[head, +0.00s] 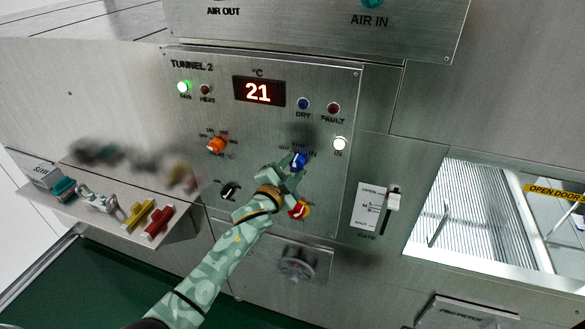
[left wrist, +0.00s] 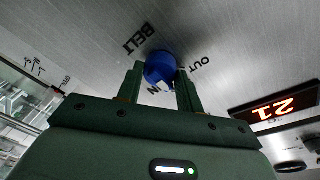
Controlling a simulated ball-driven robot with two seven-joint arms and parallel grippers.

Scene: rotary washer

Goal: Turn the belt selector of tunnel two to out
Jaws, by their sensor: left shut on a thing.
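The blue belt selector knob (head: 299,160) is on the steel Tunnel 2 panel (head: 330,218), right of centre. My left gripper (head: 291,170) reaches it from below and is shut on it. In the left wrist view the knob (left wrist: 160,66) sits between the two dark green fingers of my left gripper (left wrist: 160,76). The labels BELT, OUT and IN show around it. A small white mark shows on the knob's near side, partly hidden, and I cannot tell for sure which label it points at. My right gripper is not in view.
The display (head: 258,91) reads 21. A gate lever (head: 393,200) is at the right. A shelf (head: 178,232) with small items juts out at the left.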

